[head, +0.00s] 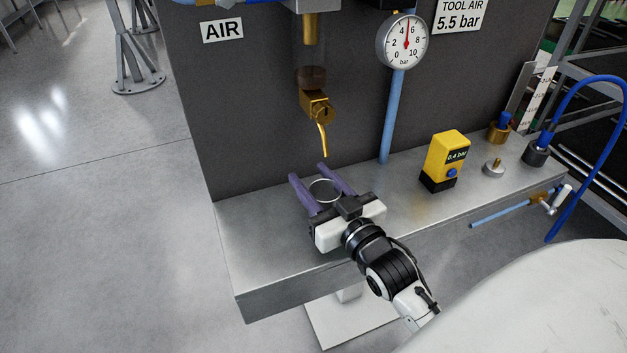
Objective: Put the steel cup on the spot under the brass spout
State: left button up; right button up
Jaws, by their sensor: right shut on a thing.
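The steel cup (324,190) shows as a round bright rim between the purple fingers of my right gripper (308,172). The gripper is shut on it, with one finger on each side. The cup looks upright over the left part of the steel shelf; I cannot tell whether its base touches the shelf. The brass spout (322,137) hangs from the panel behind the cup, its tip above the shelf and a little beyond the fingertips. No marked spot shows under the spout. My left gripper is not in view.
A blue pipe (391,115) rises behind. The shelf's left end is clear.

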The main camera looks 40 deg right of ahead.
jog(key=o, duration=1.2)
jog(key=shift+c, duration=0.2)
jog(key=shift+r, duration=0.1)
jog(key=s, duration=0.4)
jog(key=s+a, duration=0.1)
jog(key=s, duration=0.7)
jog(key=shift+a+b, duration=0.15)
jog(key=shift+b, duration=0.25)
